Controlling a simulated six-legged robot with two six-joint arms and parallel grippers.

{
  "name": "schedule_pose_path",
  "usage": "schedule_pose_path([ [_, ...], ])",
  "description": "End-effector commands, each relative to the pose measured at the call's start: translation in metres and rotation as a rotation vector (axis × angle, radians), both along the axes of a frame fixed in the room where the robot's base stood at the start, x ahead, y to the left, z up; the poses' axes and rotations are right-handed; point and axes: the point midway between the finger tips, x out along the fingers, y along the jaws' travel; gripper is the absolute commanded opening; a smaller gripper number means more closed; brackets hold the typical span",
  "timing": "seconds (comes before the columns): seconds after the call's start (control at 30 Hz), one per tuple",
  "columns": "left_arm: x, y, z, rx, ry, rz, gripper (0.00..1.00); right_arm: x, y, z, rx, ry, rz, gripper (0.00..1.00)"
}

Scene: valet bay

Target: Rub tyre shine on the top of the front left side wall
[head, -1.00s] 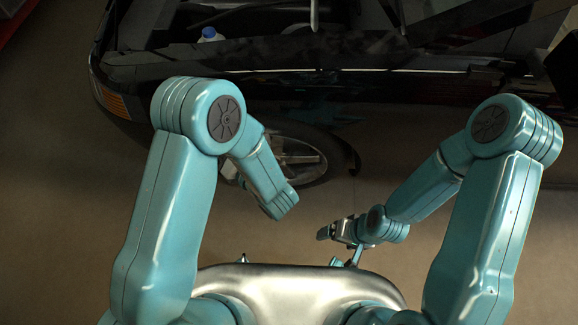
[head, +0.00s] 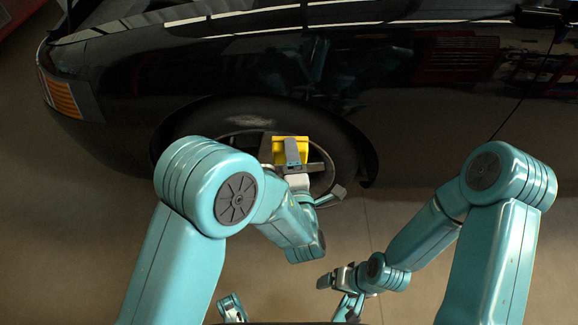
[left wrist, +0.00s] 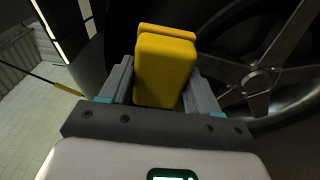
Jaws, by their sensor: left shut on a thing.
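My left gripper (head: 291,156) is shut on a yellow applicator block (head: 291,140) in front of the front left wheel. In the left wrist view the yellow block (left wrist: 165,70) sits between the two grey fingers and sticks out past them. The dark tyre (head: 343,150) sits in the wheel arch, with its spoked rim (head: 248,122) partly behind my left arm. The rim (left wrist: 262,78) also shows at the right in the left wrist view. Whether the block touches the tyre is unclear. My right gripper (head: 334,280) is low, apart from the wheel; its jaw state is unclear.
The black car's body (head: 420,110) spans the view above the wheel, with an orange side lamp (head: 62,96) at its left end. Brown floor (head: 90,220) lies clear at the left and below the car.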

Motion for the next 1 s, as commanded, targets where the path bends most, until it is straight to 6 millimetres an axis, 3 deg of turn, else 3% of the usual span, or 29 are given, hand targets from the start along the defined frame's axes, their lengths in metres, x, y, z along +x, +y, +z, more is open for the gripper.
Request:
schedule_pose_path([
  [0.5,0.051,0.004,0.001,-0.003,0.001,0.003,0.37,0.000,0.000,0.000,0.000,0.000,0.000,0.87],
  [1.0,0.055,0.003,0.001,-0.001,0.001,0.002,0.37,0.000,0.000,0.000,0.000,0.000,0.000,0.87],
])
